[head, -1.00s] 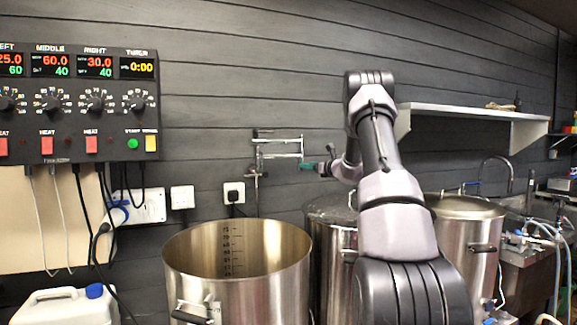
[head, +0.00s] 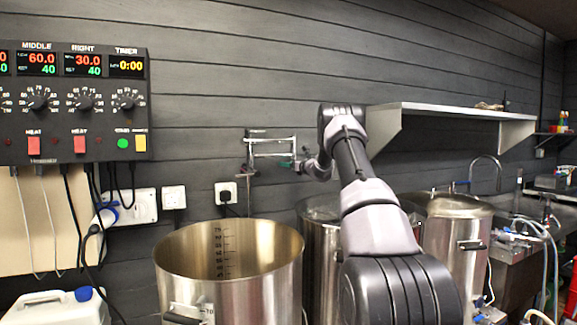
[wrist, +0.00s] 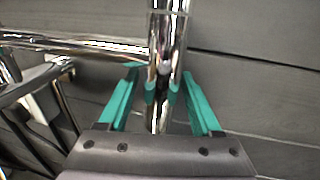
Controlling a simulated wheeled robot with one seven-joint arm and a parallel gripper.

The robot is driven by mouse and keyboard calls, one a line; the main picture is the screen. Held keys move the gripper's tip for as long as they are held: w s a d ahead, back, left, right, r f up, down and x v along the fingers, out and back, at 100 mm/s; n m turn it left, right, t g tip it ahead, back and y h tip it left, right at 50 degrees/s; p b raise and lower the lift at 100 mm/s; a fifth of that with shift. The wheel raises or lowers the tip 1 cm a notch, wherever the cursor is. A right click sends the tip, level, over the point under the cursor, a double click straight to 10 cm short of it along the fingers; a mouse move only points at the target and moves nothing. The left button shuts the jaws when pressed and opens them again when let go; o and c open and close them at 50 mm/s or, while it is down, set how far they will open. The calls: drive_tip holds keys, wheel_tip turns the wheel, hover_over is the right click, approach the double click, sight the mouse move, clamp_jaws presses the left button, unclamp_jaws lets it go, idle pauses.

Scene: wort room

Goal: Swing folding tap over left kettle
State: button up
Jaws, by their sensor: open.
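The chrome folding tap (head: 270,154) is fixed to the dark plank wall, with its horizontal tubes reaching right, behind and above the open left kettle (head: 230,285). My gripper (head: 295,165) is at the right end of the tap. In the wrist view my gripper (wrist: 160,95) has its green fingers apart, one on each side of an upright chrome tube of the tap (wrist: 165,50). I cannot tell whether either finger touches the tube. A horizontal tube runs off to the left there. My arm partly hides the middle kettle.
The middle kettle (head: 318,250) stands beside the left kettle, and the right kettle (head: 455,240) stands beyond my arm. A control panel (head: 75,100) hangs at left. A wall shelf (head: 455,111) is at right. A white jerrycan (head: 55,308) is at lower left.

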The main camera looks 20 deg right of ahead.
clamp_jaws()
idle(1.4)
